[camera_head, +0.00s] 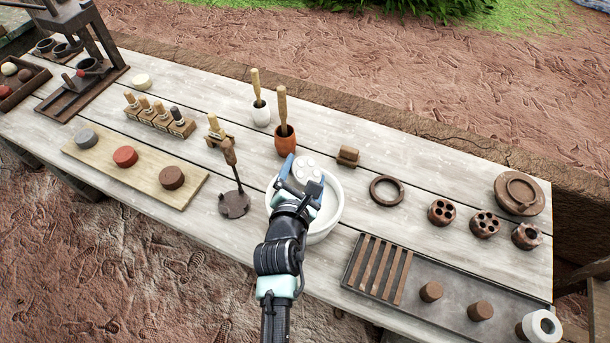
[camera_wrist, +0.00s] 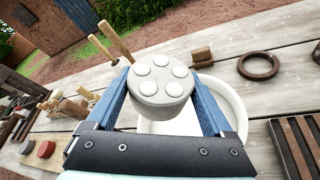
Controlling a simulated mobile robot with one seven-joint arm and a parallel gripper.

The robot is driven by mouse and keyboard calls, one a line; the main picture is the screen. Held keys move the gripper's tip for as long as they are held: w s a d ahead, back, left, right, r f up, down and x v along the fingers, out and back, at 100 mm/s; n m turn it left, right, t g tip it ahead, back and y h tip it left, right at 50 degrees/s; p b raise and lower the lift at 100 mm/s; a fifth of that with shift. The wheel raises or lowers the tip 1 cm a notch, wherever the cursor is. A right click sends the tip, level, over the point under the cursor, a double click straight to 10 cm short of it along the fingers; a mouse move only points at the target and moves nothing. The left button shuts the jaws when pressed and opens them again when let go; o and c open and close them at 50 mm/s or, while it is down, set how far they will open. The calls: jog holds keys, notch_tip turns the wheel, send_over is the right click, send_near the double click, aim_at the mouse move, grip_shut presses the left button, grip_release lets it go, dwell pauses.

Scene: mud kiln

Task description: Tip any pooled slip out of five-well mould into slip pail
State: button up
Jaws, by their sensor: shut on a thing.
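The five-well mould (camera_head: 309,171) is a pale grey round block with five white round spots on its face. In the wrist view the mould (camera_wrist: 160,101) sits between the two blue fingers, with that face showing tilted toward the camera. My gripper (camera_head: 304,180) is shut on it; the gripper also shows in the wrist view (camera_wrist: 162,92). The slip pail (camera_head: 336,212) is a white round vessel below the mould; its rim shows behind the fingers in the wrist view (camera_wrist: 236,103). The mould and gripper hide much of the pail's mouth. I see no slip running.
An orange pot (camera_head: 285,144) and a white pot (camera_head: 261,115) with wooden-handled tools stand behind the pail. A tool stand (camera_head: 234,203) is close left. A brown ring (camera_head: 387,190) and a slatted tray (camera_head: 379,266) are to the right. Bare boards lie between them.

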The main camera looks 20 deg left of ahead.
jog(key=m+y+b, duration=0.1)
jog(key=m+b, duration=0.1)
jog(key=m, duration=0.1)
jog(key=shift+f+t+y, duration=0.1)
jog(key=shift+t+y, duration=0.2)
jog(key=shift+t, duration=0.1)
jog(key=m+t+y+b, duration=0.1)
jog(key=m+b, duration=0.1)
jog(key=b, duration=0.2)
jog(key=shift+m, duration=0.3)
jog(key=m+b, duration=0.2)
jog(key=b, duration=0.2)
jog(key=m+t+y+b, duration=0.1)
jog(key=m+b, duration=0.1)
jog(key=b, duration=0.3)
jog(key=shift+a+y+b, duration=0.1)
jog(key=shift+y+b, duration=0.2)
jog(key=shift+m+t+b, duration=0.6)
jog(key=shift+m+b, duration=0.5)
jog(key=shift+m, duration=0.1)
jog(key=shift+r+m+t+b, duration=0.35)
jog(key=shift+m+b, duration=0.1)
jog(key=shift+m, duration=0.55)
